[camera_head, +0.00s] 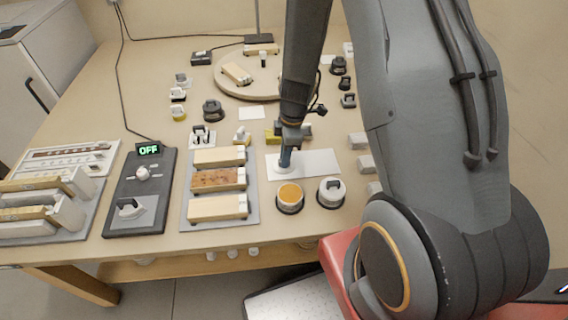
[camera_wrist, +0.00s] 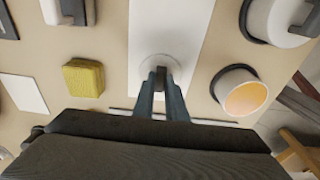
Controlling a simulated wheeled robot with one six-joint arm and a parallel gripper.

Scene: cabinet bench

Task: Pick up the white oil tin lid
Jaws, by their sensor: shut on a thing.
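The white oil tin lid (camera_head: 282,170) is a pale round disc on a white rectangular mat (camera_head: 318,162). In the wrist view, the lid (camera_wrist: 152,62) lies straight ahead, between and just beyond my fingertips. My gripper (camera_head: 286,158) points down over it and is shut on its small grey knob (camera_wrist: 160,70). The fingers hide part of the lid. I cannot tell whether the lid is clear of the mat. An open tin (camera_head: 290,193) with orange contents stands in front of the mat; it also shows in the wrist view (camera_wrist: 243,96).
A lidded white tin (camera_head: 331,190) stands right of the open tin. A grey tray (camera_head: 219,215) with wooden-topped blocks lies left of the mat. A yellow sponge (camera_wrist: 84,77) is close by. Several small pale blocks (camera_head: 366,163) stand to the right. A round turntable (camera_head: 248,75) is behind.

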